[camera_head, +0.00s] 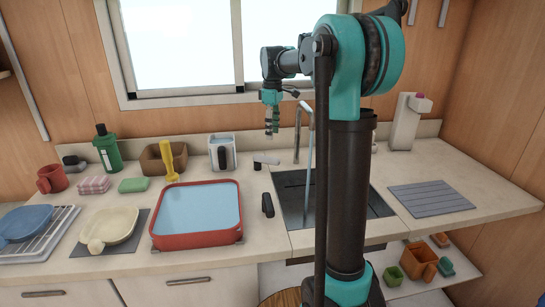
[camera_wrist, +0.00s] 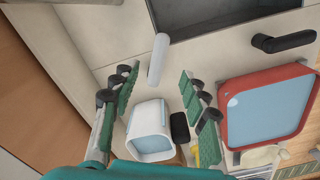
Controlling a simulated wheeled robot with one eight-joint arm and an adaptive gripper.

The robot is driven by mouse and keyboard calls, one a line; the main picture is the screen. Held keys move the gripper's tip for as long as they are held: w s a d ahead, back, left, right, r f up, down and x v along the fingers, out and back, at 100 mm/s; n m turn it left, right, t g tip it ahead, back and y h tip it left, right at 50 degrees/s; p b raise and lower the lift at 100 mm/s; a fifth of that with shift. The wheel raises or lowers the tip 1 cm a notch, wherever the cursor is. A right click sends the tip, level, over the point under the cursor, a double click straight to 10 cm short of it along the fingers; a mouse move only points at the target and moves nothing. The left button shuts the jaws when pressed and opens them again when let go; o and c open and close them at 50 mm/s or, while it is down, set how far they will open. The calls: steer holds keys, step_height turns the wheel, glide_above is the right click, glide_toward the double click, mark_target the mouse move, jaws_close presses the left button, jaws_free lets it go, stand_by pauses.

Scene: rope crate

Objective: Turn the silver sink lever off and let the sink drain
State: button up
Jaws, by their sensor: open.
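The silver lever (camera_head: 268,160) is a short pale cylinder on the counter behind the sink's left corner. In the wrist view it shows as a pale rod (camera_wrist: 158,58), just beyond and between my fingertips. My gripper (camera_head: 272,133) hangs above the lever, open and empty, pointing down; its green-padded fingers (camera_wrist: 160,74) are spread apart. The dark sink (camera_head: 292,186) sits in the counter, partly hidden by my arm. A grey faucet (camera_head: 298,130) arches over it, and a bluish stream appears to fall from it. The water level is hidden.
A black handle (camera_head: 267,205) stands at the sink's left edge. A white appliance (camera_head: 222,152) is left of the lever. A red basin (camera_head: 197,240) of blue water lies in front. A brown box (camera_head: 152,164) and green bottle (camera_head: 106,150) stand further left.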

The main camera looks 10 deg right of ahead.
mark_target(273, 158)
step_height(273, 158, down, 11)
steer(key=shift+f, duration=0.15)
stand_by(0.4)
jaws_close()
